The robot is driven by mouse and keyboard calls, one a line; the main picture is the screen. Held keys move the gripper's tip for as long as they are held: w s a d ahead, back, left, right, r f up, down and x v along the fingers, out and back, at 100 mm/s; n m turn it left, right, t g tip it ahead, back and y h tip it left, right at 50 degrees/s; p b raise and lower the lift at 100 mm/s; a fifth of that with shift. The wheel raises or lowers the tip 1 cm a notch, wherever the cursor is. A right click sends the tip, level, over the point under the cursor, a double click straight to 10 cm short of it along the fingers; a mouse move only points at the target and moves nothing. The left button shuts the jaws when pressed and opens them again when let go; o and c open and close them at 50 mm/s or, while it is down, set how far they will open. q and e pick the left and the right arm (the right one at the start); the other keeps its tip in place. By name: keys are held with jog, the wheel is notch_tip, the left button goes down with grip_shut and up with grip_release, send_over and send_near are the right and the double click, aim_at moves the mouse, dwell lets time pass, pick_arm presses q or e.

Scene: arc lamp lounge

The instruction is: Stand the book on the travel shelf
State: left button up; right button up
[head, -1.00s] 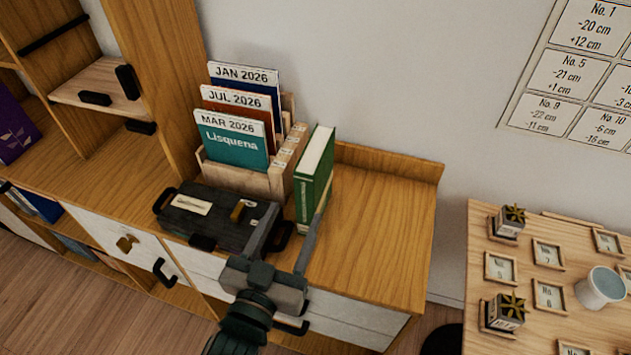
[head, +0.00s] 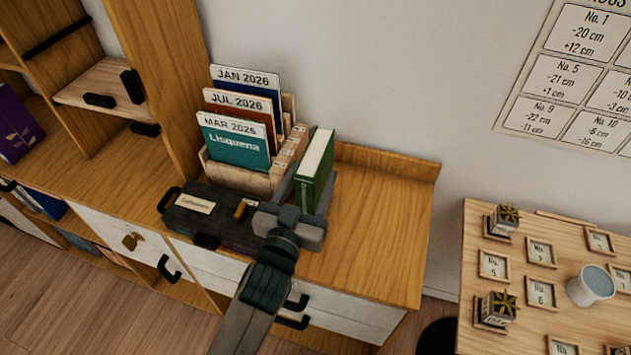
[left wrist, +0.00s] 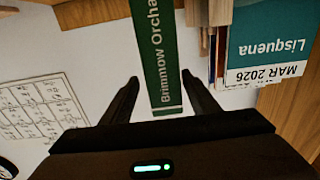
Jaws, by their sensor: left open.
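A green book (head: 315,170) stands upright on the wooden cabinet top, its spine facing my left gripper. In the left wrist view the spine (left wrist: 157,50) reads "Brimmow Orcha", the rest cut off. My left gripper (head: 305,193) is open at the book, with one finger on each side of the spine. In the left wrist view gaps show between the fingers (left wrist: 161,80) and the spine. A small wooden shelf (head: 82,82) with black blocks sits in the bookcase at upper left; I cannot tell if it is the travel shelf. My right gripper is not in view.
A wooden file rack (head: 245,178) with dated folders stands close left of the book. A dark case (head: 210,215) lies in front of it. The cabinet top (head: 385,220) is clear to the right. A purple book (head: 15,125) stands at far left.

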aim_at(316, 158)
pick_arm(q)
jog(key=shift+w+d+r+p, duration=0.1)
jog(key=shift+w+r+p, duration=0.25)
jog(key=shift+w, duration=0.25)
jog(key=x, duration=0.1)
jog(key=p+x, duration=0.1)
jog(key=x, duration=0.1)
jog(key=shift+a+r, duration=0.1)
jog(key=shift+a, duration=0.1)
jog(key=shift+w+d+p, duration=0.2)
jog(key=shift+w+p, duration=0.1)
jog(key=shift+w, duration=0.2)
grip_shut()
